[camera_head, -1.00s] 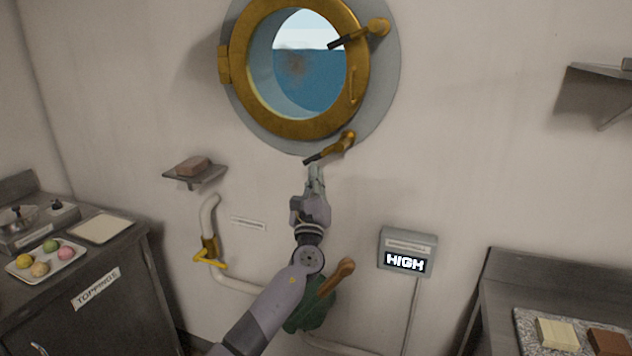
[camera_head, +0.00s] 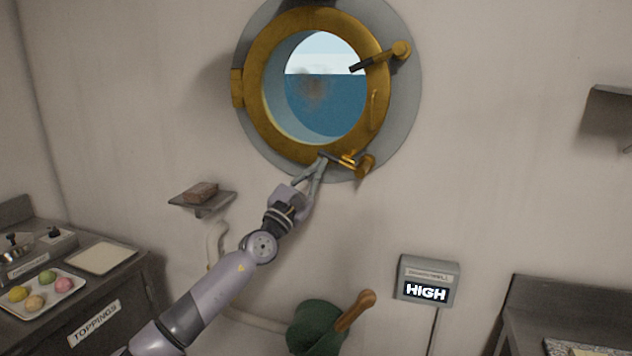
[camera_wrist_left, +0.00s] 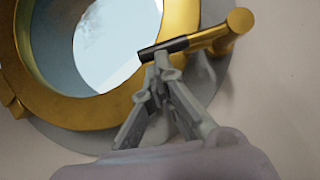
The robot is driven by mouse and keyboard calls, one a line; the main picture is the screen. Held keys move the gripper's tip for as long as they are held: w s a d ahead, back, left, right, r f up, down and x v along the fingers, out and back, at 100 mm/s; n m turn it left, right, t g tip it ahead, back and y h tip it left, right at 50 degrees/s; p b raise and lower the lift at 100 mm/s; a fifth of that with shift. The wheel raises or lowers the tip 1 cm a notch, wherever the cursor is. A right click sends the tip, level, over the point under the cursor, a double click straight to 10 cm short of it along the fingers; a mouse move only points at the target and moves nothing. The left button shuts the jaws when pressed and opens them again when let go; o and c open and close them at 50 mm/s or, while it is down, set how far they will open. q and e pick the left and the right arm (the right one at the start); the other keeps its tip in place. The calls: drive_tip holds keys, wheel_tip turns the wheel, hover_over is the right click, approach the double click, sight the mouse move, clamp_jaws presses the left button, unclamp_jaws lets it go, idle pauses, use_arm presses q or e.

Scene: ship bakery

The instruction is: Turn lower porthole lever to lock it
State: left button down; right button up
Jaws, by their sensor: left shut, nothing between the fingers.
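The brass-rimmed porthole (camera_head: 262,120) is on the wall, its round door in the frame. The lower porthole lever (camera_head: 364,165) sits at its lower right edge, a brass pivot with a black-tipped handle. The handle points left and slightly up, its tip over the lower brass rim. It also shows in the left wrist view (camera_wrist_left: 208,37). My left gripper (camera_head: 321,164) is just below the black tip, fingers shut and empty. In the left wrist view its fingertips (camera_wrist_left: 161,61) are against or very near the black grip; contact is unclear. My right gripper is not in view.
The upper lever (camera_head: 385,56) points left and down over the rim. A small shelf (camera_head: 215,203) with a brown block is left of my arm. A green item with a brown handle (camera_head: 345,318) and a HIGH display box (camera_head: 428,281) are below.

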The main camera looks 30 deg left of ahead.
use_arm(q)
wheel_tip(320, 180, up, 3)
drive_tip(key=m+h, duration=0.1)
drive_tip(key=m, duration=0.1)
drive_tip(key=m+g+h, duration=0.1)
drive_tip(key=m, duration=0.2)
drive_tip(key=shift+d+h, duration=0.15)
drive_tip(key=shift+h, duration=0.25)
drive_tip(key=shift+w+d+r+m+g+h, duration=0.1)
drive_tip(key=shift+d+r+m+g+h, duration=0.2)
drive_tip(key=shift+m+g, duration=0.35)
drive_tip(key=shift+d+r+m+g+h, duration=0.1)
drive_tip(key=shift+r+m+g+h, duration=0.25)
drive_tip(key=shift+m, duration=0.4)
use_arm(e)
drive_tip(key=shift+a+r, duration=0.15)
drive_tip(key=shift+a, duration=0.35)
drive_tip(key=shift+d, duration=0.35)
use_arm(q)
approach(322, 151)
drive_tip(key=shift+s+f, duration=0.15)
drive_tip(key=shift+s, duration=1.3)
